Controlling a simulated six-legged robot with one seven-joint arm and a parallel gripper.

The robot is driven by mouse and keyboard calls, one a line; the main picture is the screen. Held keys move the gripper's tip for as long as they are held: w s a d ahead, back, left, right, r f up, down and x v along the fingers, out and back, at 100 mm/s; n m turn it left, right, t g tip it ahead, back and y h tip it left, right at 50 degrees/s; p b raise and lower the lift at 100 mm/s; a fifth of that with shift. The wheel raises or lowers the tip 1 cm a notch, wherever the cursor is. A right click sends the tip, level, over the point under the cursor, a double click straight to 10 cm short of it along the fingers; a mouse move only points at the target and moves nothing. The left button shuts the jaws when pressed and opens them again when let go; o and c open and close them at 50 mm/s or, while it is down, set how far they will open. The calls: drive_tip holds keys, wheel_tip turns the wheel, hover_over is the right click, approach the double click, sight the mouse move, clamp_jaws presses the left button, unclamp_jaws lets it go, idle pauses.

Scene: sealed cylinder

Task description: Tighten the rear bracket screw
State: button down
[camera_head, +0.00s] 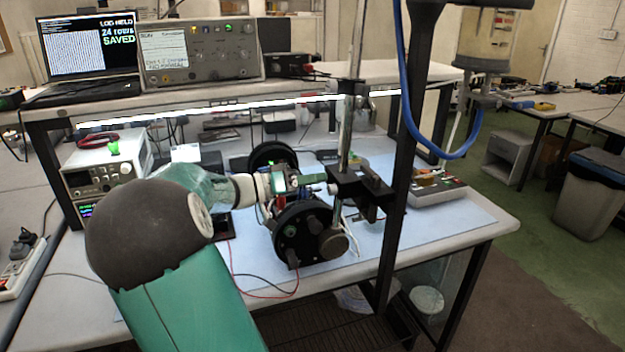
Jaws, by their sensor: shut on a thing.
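My gripper (314,180) is at the end of my green and white arm, over the middle of the bench. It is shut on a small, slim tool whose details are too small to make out. Its tip end is close to the left side of a black bracket (360,186) clamped on an upright metal rod (352,125). I cannot tell whether they touch. The rear bracket screw cannot be made out. Below the gripper is a device with a black round end plate (292,236) bearing knobs; a second black disc (268,157) shows behind.
A black post (410,150) with a blue hose (440,154) stands right of the bracket. Thin red and black wires lie at the bench front. A laptop (85,50) and instrument (200,52) stand on the shelf.

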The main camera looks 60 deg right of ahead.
drive_tip(key=shift+w+m, duration=0.2)
drive_tip(key=shift+m, duration=0.2)
drive_tip(key=c, duration=1.2)
unclamp_jaws()
drive_tip(key=shift+a, duration=0.1)
drive_tip(key=shift+c, duration=0.2)
drive_tip(key=shift+s, duration=0.1)
drive_tip(key=v, duration=1.3)
drive_tip(key=shift+w+a, duration=0.2)
drive_tip(key=shift+w, duration=0.05)
drive_tip(key=shift+r, duration=0.1)
